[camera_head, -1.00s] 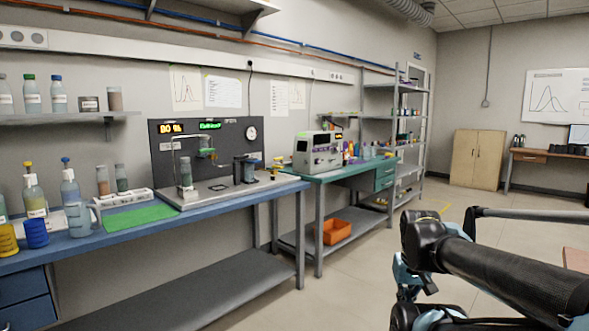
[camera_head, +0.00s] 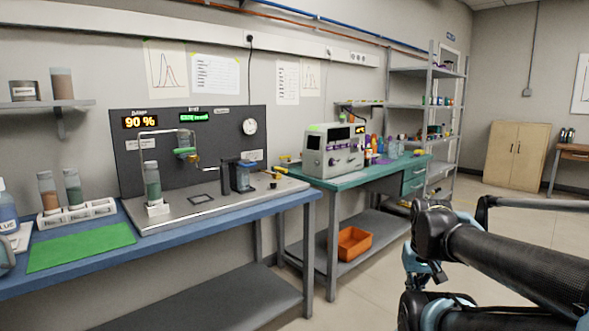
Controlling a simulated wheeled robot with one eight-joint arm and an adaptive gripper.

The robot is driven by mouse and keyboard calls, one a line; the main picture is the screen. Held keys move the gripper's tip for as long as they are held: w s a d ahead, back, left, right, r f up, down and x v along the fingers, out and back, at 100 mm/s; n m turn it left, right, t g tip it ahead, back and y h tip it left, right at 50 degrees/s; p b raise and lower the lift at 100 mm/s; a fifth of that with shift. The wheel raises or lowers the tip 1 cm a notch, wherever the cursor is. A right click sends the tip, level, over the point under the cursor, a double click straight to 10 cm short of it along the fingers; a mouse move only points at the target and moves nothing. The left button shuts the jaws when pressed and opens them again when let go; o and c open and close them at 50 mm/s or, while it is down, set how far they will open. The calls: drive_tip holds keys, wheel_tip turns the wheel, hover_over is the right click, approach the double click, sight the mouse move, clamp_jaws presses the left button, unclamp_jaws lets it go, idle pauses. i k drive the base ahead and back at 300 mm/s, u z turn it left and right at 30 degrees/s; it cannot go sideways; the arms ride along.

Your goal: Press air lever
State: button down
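The particle classifier's dark back panel (camera_head: 216,127) stands on the blue bench at left, with an orange display reading 90 %, a green display and a round gauge (camera_head: 250,127). A pale metal base plate (camera_head: 215,208) lies before it. On the plate are a cylinder of grey-green powder (camera_head: 152,180) in a white holder, a black unit with a clear vessel (camera_head: 242,176), and small dark and yellow fittings (camera_head: 276,176) at the right end. A green-capped part (camera_head: 187,147) is held at the panel. I cannot tell which fitting is the air lever. My gripper is not identifiable; only arm links show at right.
A green mat (camera_head: 82,247) and a white rack (camera_head: 76,212) with powder tubes are on the blue bench (camera_head: 215,244). A grey instrument (camera_head: 332,150) stands on the teal bench beyond. An orange bin (camera_head: 354,242) is on its lower shelf. Floor between benches and my arm looks clear.

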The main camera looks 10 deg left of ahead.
sight(277, 168)
drive_tip(key=i, duration=1.55)
drive_tip(key=u, duration=1.15)
